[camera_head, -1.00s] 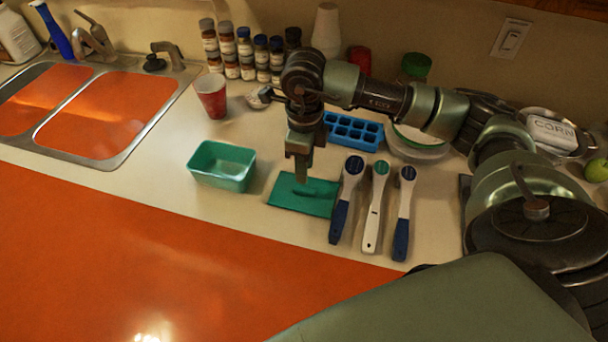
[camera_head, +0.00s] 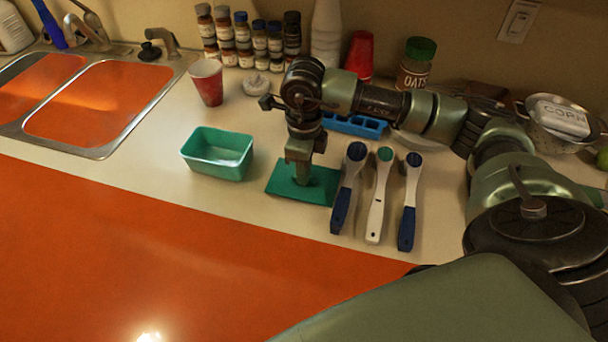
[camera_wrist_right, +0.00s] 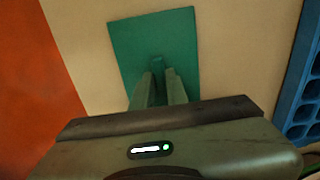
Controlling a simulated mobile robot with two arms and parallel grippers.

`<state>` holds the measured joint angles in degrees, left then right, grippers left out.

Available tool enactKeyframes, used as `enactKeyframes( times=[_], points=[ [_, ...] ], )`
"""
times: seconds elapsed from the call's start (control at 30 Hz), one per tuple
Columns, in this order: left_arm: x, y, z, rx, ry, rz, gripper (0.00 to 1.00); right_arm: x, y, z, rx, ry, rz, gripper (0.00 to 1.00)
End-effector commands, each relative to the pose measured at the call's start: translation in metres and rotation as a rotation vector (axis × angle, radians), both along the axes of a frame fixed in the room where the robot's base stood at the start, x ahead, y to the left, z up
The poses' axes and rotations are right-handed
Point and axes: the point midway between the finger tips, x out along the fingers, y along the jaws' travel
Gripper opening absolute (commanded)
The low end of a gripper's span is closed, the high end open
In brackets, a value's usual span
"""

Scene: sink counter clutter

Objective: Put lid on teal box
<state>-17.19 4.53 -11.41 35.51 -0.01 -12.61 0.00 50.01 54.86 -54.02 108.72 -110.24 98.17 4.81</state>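The open teal box (camera_head: 217,160) stands upright on the counter in the head view, with its inside visible from above. The flat teal lid (camera_head: 286,187) lies on the counter just right of the box. It also shows in the wrist view (camera_wrist_right: 180,40), with a small raised handle (camera_wrist_right: 157,62) near its middle. My right gripper (camera_head: 301,178) points down over the lid. In the wrist view its two fingers (camera_wrist_right: 158,86) are a little apart, on either side of the handle; firm contact is not clear. My left gripper is not in view.
Several brushes with white and blue handles (camera_head: 377,200) lie right of the lid. A blue ice tray (camera_head: 355,125) is behind the arm. A red cup (camera_head: 208,84) stands behind the box. The sink (camera_head: 98,110) is at left. Counter around the box is clear.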

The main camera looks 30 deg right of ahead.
Motion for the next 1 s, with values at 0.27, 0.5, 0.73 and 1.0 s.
enactKeyframes(
  times=[0.27, 0.5, 0.73, 1.0],
  points=[
    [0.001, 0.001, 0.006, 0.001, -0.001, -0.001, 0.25, 0.000, 0.000, 0.008, 0.000, -0.001, 0.000, 0.00],
    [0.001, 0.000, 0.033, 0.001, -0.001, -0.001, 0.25, 0.000, 0.000, 0.052, 0.001, -0.002, 0.000, 0.00],
    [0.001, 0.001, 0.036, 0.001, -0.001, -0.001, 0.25, 0.000, 0.000, 0.060, 0.000, 0.000, -0.001, 0.00],
    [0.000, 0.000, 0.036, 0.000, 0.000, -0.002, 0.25, 0.000, 0.000, 0.062, 0.000, 0.000, 0.006, 0.00]
  ],
)
